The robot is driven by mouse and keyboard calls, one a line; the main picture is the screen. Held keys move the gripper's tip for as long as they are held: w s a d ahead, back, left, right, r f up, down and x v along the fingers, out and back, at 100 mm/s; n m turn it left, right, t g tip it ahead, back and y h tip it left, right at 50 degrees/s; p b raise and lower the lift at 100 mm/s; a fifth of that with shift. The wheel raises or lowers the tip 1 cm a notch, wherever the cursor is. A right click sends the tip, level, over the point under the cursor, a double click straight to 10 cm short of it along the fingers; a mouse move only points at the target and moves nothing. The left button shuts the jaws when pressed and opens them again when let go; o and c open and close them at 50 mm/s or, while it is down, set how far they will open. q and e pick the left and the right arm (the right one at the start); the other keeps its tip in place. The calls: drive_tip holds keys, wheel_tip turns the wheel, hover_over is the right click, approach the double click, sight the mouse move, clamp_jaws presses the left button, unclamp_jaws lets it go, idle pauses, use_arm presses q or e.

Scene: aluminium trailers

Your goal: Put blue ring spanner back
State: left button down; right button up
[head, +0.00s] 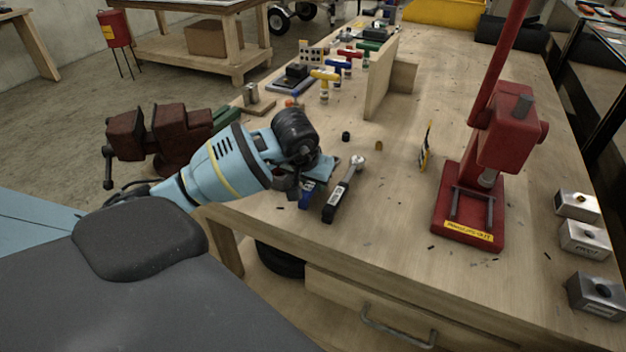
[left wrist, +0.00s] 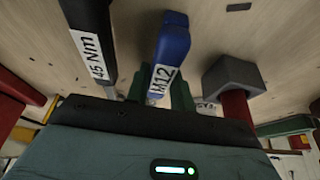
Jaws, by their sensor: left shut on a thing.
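The blue ring spanner (head: 306,194) is at the near left part of the workbench, partly hidden by my left gripper (head: 317,174). In the left wrist view the blue spanner (left wrist: 173,45) bears a white M12 label and sits between the green fingers of my left gripper (left wrist: 160,92). The fingers are shut on it. Its far end is hidden behind the gripper, and I cannot tell whether it touches the bench. My right gripper is not in view.
A black torque wrench (head: 340,194), labelled 45 Nm in the left wrist view (left wrist: 92,42), lies close to the right of the spanner. A red press (head: 488,170) stands further right. Several T-handled tools (head: 325,80) stand behind, beside a wooden divider (head: 380,80). Bench between wrench and press is mostly clear.

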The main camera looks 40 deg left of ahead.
use_arm(q)
drive_tip(key=c, duration=1.1)
unclamp_jaws()
drive_tip(key=shift+v, duration=3.95)
